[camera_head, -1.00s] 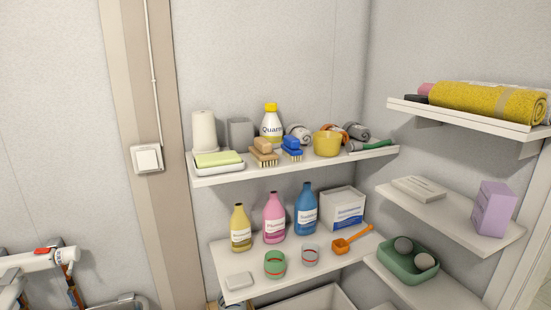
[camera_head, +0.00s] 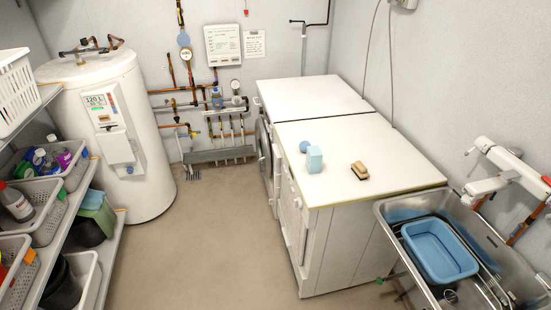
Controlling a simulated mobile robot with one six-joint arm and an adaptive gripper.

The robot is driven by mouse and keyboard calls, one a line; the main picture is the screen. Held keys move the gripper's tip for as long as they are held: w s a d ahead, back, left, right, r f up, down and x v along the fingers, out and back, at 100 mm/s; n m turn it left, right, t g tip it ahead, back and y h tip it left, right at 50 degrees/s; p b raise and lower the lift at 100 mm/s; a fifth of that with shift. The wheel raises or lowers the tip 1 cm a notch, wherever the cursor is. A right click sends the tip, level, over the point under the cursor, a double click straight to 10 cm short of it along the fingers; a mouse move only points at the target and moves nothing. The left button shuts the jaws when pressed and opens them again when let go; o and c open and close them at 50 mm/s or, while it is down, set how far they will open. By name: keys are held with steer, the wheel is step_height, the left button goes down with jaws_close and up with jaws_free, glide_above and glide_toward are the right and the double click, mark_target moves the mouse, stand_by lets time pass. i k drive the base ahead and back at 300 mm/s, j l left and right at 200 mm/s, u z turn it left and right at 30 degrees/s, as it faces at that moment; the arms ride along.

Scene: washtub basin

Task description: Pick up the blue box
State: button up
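A small light blue box (camera_head: 314,159) stands upright on the white top of the appliances, near their left edge. A round pale blue object (camera_head: 304,146) is right behind it on the left. A brown brush (camera_head: 359,171) lies apart to its right. My gripper is not in view.
The white appliance top (camera_head: 400,152) is mostly clear. A metal sink (camera_head: 385,208) at right holds a blue basin (camera_head: 437,222), with white fittings (camera_head: 495,165) above it. A white tank (camera_head: 150,185) and shelves of baskets (camera_head: 50,222) are on the left. The floor (camera_head: 215,240) between is clear.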

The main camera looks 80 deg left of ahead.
mark_target(315, 156)
steer(key=u, duration=2.6)
steer(key=i+l+u, duration=0.1)
steer(key=i+u, duration=0.35)
steer(key=i, duration=1.8)
